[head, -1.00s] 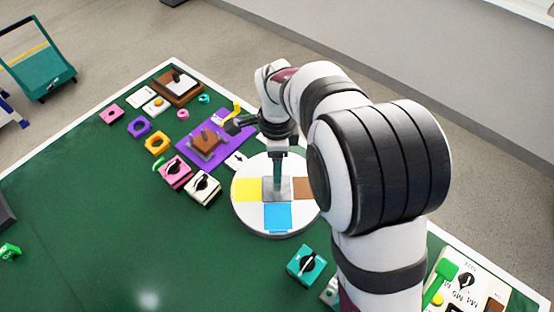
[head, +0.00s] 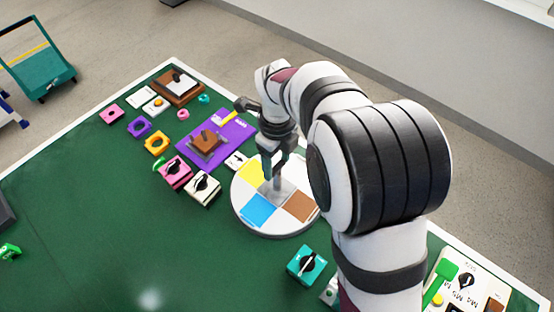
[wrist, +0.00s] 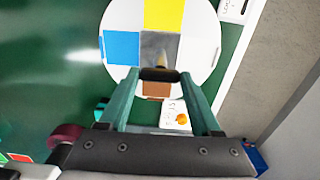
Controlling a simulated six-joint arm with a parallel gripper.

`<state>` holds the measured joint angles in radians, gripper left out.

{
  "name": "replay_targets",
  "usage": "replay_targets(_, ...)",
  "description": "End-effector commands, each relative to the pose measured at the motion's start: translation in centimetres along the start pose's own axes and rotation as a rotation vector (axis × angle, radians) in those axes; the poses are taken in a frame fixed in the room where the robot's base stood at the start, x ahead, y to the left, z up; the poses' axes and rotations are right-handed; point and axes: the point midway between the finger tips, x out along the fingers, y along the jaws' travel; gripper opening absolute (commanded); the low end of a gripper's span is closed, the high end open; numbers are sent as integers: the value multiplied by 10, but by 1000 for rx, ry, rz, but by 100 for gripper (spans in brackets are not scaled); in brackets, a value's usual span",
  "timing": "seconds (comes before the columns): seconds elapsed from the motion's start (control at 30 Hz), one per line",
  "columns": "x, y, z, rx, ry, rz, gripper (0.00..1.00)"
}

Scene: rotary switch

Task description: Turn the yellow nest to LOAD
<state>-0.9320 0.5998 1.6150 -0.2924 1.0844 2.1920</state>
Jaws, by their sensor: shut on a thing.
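A round white turntable (head: 243,217) stands on the green table, with yellow, blue and brown patches around a grey centre block (head: 286,186). The yellow nest (head: 250,174) lies at the upper left of the disc, towards a small white card (head: 236,160) whose lettering I cannot read. The blue patch (head: 259,210) is at the lower left and the brown patch (head: 300,207) at the lower right. My gripper (head: 276,178) points down at the centre, shut on the centre handle. In the wrist view the yellow nest (wrist: 164,14) is at the top; my fingers (wrist: 160,76) partly hide the brown patch.
A purple mat (head: 232,137) with a brown block is behind the disc. Pink (head: 175,174), cream (head: 202,188) and teal (head: 306,264) knob boxes stand close by. A labelled panel (head: 466,290) is at lower right. The table's left front is mostly clear.

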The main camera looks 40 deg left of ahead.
Motion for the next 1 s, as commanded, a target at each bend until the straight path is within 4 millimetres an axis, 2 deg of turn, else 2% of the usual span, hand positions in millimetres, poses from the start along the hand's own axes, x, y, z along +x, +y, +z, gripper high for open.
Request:
replay_targets(0.6,0,0,-1,37,1,0,0)
replay_targets(0.63,0,0,-1,38,1,0,70)
replay_targets(0.77,0,0,0,36,1,0,94)
replay_targets(1.0,0,0,0,34,1,0,95)
